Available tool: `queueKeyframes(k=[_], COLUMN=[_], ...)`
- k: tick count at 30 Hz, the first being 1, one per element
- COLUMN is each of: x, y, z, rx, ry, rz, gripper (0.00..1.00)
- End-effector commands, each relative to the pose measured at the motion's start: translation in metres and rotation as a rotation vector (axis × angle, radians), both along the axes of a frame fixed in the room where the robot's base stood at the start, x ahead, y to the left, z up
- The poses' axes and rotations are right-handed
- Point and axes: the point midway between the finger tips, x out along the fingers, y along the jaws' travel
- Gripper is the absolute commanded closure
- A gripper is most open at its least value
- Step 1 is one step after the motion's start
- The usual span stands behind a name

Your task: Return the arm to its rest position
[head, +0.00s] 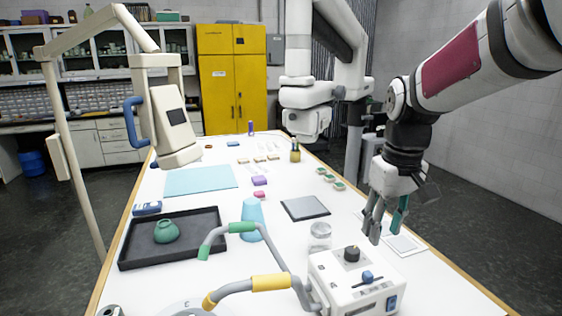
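My arm comes in from the upper right, white with a dark red panel. My gripper (387,226) hangs down over the right side of the white table (290,274). Its grey and teal fingers look apart, with a gap between them and nothing clearly held there. It is above and behind the white control box (352,282) in the picture. The tips appear clear of the tabletop, but the exact height cannot be told.
A black tray (192,249) holds a green pot (166,231). A light blue cup (253,219) and glass jar (320,236) stand mid-table. A bent grey tube with coloured grips (270,282) is in front. A beige jointed device (163,108) and white jointed equipment (306,97) overhang the table.

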Motion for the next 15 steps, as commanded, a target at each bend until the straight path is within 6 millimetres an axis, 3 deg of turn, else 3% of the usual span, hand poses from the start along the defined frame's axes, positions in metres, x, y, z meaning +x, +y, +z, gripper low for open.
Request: queueKeyframes(k=[6,15], x=[-0.064,-0.148], y=[0.008,0.017], z=[0.036,0.049], rx=[0.017,0.042], ry=[-0.127,-0.291], rz=[-0.072,-0.168], gripper=[0.63,0.63])
